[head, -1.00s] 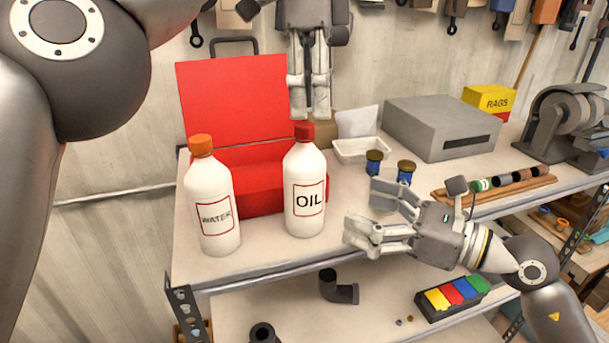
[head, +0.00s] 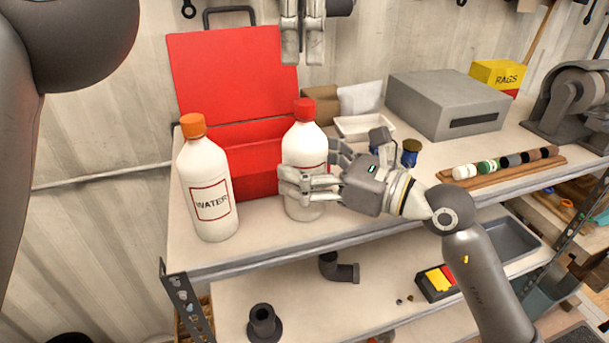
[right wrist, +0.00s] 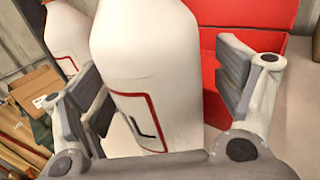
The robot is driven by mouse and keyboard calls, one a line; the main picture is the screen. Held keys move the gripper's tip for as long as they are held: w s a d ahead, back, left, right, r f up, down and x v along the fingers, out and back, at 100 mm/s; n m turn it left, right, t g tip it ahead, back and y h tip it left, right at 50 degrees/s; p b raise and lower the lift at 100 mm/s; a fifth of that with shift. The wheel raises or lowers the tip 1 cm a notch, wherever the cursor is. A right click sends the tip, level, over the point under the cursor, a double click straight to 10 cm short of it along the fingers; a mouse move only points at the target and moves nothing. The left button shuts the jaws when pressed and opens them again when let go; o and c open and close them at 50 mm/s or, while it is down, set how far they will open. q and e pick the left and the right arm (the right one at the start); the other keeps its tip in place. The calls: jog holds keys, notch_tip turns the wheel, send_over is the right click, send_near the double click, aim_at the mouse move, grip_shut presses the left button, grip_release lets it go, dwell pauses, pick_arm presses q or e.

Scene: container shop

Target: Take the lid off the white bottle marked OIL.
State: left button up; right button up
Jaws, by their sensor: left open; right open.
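The white OIL bottle (head: 304,148) stands upright on the bench with its red lid (head: 304,109) on. My right gripper (head: 318,170) is open around the bottle's body, one finger in front and one behind; the front finger hides most of the label. In the right wrist view the bottle (right wrist: 148,75) stands between the two spread finger pads (right wrist: 165,95); its lid is out of that view. I cannot tell whether a pad touches it. My left gripper (head: 301,60) is open and empty, pointing down above the lid, with a gap between them.
A white WATER bottle (head: 208,180) with an orange lid stands to the left, near the front edge. An open red toolbox (head: 232,80) is behind both bottles. A white tray (head: 365,128), a blue jar (head: 411,153) and a grey box (head: 448,104) are to the right.

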pick_arm(q)
jog(key=shift+s+r, duration=0.15)
jog(key=shift+s, duration=0.15)
pick_arm(e)
jog(key=shift+s+a+r, duration=0.1)
jog(key=shift+s+a, duration=0.05)
pick_arm(q)
jog(key=shift+w, duration=0.2)
pick_arm(e)
jog(key=c, duration=0.7)
grip_shut()
pick_arm(q)
jog(key=m, duration=1.1)
jog(key=shift+s+d+m, duration=0.1)
jog(key=shift+m, duration=0.2)
jog(key=m, duration=1.4)
jog(key=shift+m, duration=0.3)
jog(key=m, duration=0.9)
jog(key=shift+m, duration=0.4)
jog(key=shift+f, duration=1.4)
